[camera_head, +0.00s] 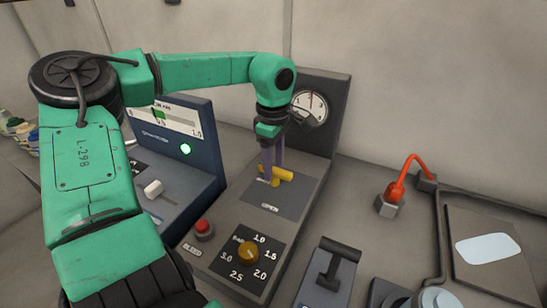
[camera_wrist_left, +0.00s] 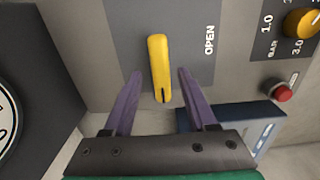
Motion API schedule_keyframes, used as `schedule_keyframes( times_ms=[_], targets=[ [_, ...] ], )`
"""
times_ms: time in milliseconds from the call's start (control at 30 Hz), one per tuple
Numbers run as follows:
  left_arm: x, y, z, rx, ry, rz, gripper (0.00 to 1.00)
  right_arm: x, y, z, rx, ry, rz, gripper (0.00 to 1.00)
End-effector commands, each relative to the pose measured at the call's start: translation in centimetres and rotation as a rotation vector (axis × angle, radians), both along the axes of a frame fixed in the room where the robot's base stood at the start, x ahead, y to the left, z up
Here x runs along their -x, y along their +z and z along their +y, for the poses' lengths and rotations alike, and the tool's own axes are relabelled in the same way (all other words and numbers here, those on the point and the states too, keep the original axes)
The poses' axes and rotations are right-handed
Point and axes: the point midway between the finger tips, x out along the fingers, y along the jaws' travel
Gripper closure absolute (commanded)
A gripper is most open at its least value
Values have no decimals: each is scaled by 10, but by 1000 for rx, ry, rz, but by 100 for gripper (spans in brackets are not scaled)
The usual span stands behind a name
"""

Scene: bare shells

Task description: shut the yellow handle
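The yellow handle (camera_head: 276,173) is on a dark plate of the grey console, near the word OPEN. In the left wrist view the handle (camera_wrist_left: 159,68) lies lengthwise between the two purple fingers of my left gripper (camera_wrist_left: 156,88). The fingers are apart, with a gap on each side of the handle. In the head view my left gripper (camera_head: 271,158) points down at the handle, and its fingers partly overlap it. My right gripper is not in view.
A round gauge (camera_head: 310,106) stands behind the handle. In front are a yellow-brown knob (camera_head: 248,252) and a red button (camera_head: 203,229). A blue-grey box (camera_head: 195,145) with a green light is at left. A red curved handle (camera_head: 405,172) and a black lever (camera_head: 333,265) are at right.

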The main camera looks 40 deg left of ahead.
Motion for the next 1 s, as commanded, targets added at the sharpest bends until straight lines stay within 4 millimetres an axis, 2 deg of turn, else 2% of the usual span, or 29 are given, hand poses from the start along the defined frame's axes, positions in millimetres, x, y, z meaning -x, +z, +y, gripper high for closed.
schedule_keyframes(
  times_ms=[167, 267, 367, 600, 700, 833, 1000],
  targets=[
    [1, -1, 0, 1, 1, 3, 43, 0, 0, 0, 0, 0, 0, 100],
    [0, 7, 0, -1, 1, 1, 43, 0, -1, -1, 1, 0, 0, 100],
    [0, 27, 0, -1, 2, -1, 43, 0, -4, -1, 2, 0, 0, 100],
    [0, 100, 0, -3, 3, -1, 43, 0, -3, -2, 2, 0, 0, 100],
    [0, 124, 0, -1, 2, -1, 43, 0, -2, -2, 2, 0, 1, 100],
    [1, 142, 0, 0, 1, 1, 43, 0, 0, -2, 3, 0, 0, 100],
    [1, 145, 0, 1, -1, 2, 43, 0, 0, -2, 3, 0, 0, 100]
  ],
)
